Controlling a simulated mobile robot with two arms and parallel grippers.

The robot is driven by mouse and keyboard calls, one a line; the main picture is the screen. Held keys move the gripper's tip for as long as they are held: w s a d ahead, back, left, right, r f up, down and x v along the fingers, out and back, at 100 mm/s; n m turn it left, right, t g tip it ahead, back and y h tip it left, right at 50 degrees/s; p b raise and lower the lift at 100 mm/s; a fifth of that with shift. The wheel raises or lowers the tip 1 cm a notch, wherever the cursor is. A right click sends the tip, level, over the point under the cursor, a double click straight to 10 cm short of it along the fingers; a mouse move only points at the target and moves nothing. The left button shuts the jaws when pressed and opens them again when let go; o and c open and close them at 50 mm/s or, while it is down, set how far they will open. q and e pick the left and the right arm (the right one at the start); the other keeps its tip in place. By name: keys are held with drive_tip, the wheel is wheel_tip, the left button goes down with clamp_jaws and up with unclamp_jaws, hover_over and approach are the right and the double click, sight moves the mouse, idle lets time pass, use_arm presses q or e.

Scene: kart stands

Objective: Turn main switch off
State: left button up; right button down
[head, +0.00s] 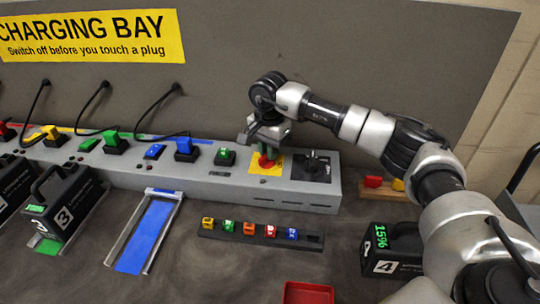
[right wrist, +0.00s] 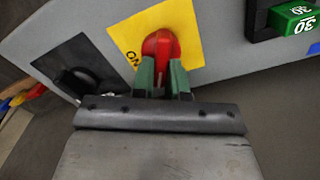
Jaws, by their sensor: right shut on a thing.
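The main switch is a red rotary knob (right wrist: 160,45) on a yellow plate (right wrist: 185,20) marked "ON". It sits near the right end of the grey charging console (head: 220,178). In the head view the red knob (head: 266,162) shows just below my right gripper (head: 266,145). In the right wrist view the green fingertips of my right gripper (right wrist: 162,78) are shut on the knob, one on each side. The knob's exact angle is hard to tell. My left gripper is not in view.
A black panel with a dark knob (head: 314,165) is right of the switch. Coloured plugs and switches (head: 184,148) line the console. A rack of small coloured blocks (head: 262,235), a blue slide (head: 148,235), a red tray (head: 308,292) and black battery units (head: 390,252) stand in front.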

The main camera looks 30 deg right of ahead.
drive_tip(key=n+b, duration=0.1)
drive_tip(key=n, duration=0.1)
drive_tip(key=shift+w+n, duration=0.15)
drive_tip(key=shift+n, duration=0.15)
drive_tip(key=shift+w+a+r+n+b, duration=0.1)
drive_tip(key=shift+n+b, duration=0.1)
drive_tip(key=shift+n, duration=0.5)
drive_tip(key=shift+a+n+b, duration=0.1)
drive_tip(key=shift+n+b, duration=0.1)
drive_tip(key=shift+n, duration=0.5)
drive_tip(key=c, duration=1.1)
unclamp_jaws()
drive_tip(key=shift+c, duration=0.2)
wheel_tip(320, 180, up, 11)
drive_tip(key=shift+b, duration=0.45)
